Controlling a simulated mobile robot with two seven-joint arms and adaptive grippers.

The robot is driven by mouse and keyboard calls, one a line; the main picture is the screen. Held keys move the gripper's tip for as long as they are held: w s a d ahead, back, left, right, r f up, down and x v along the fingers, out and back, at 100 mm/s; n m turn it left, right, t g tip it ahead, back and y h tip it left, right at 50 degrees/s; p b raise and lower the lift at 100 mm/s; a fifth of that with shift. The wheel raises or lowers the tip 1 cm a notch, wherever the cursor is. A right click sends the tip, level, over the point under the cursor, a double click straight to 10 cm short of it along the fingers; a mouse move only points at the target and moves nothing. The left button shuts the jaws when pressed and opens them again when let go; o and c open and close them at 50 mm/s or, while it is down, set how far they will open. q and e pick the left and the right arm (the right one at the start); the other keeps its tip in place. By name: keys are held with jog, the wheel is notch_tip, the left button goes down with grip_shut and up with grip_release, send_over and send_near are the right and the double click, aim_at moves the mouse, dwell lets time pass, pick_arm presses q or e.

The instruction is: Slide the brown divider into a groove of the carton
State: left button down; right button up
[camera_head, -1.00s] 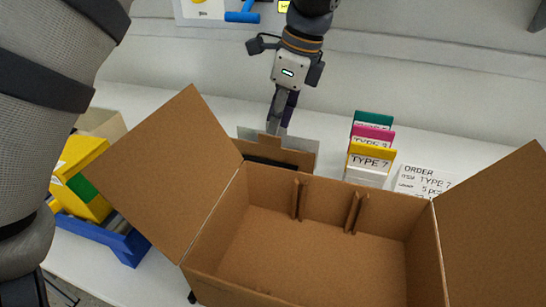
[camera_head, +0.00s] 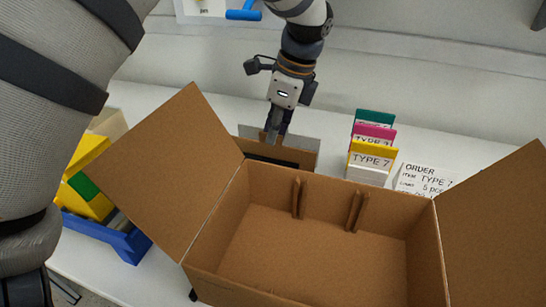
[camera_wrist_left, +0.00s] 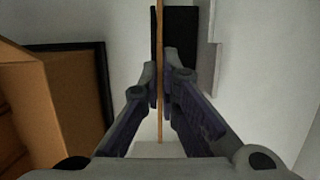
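The open brown carton (camera_head: 315,245) stands in front, with two upright ribbed pieces (camera_head: 298,198) (camera_head: 354,211) on its far inner wall. Behind its far left corner, the brown divider (camera_head: 300,157) stands upright in a grey holder (camera_head: 306,143), mostly hidden by the carton wall and flap. My left gripper (camera_head: 274,137) reaches down onto it from above. In the left wrist view, the fingers (camera_wrist_left: 160,88) lie close against both faces of the thin divider (camera_wrist_left: 160,45), seen edge-on. The carton also shows at the left of that view (camera_wrist_left: 55,105). My right gripper is out of view.
The carton's left flap (camera_head: 165,170) and right flap (camera_head: 500,220) stand out to the sides. Coloured TYPE 7 cards (camera_head: 371,155) and an order sheet (camera_head: 422,180) are behind the carton. A blue bin (camera_head: 120,240) with yellow boxes (camera_head: 90,200) is at left.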

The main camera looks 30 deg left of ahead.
pick_arm(q)
jog(key=shift+r+p, duration=0.35)
jog(key=shift+r, duration=3.45)
